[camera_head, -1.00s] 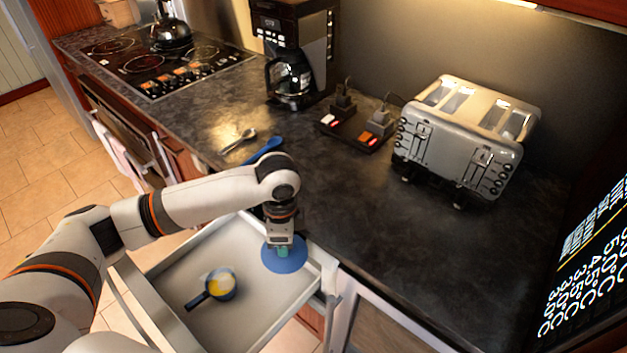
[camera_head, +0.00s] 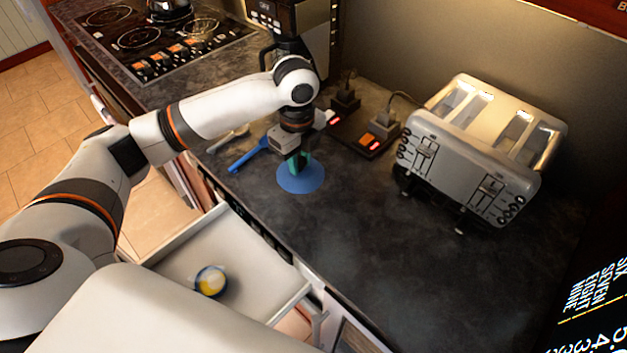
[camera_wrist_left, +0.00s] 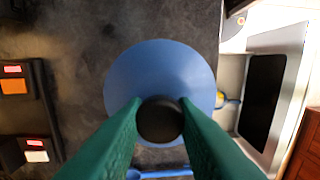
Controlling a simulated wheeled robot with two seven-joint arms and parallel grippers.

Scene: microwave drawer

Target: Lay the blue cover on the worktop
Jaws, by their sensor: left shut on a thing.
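The blue cover (camera_head: 301,181) is a round disc with a dark knob, over the dark worktop (camera_head: 390,240) in the head view. My left gripper (camera_head: 298,163) is shut on its knob from above. In the left wrist view the green fingertips (camera_wrist_left: 160,112) press on the black knob, with the blue cover (camera_wrist_left: 150,65) spread beneath. I cannot tell whether the cover touches the worktop or hangs just above it. My right gripper is not in view.
The open drawer (camera_head: 185,250) below holds a small blue pot with yellow contents (camera_head: 211,281). A blue utensil (camera_head: 248,156) lies left of the cover. A power strip (camera_head: 362,138), toaster (camera_head: 480,150) and coffee maker (camera_head: 285,18) stand behind. The worktop's front right is clear.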

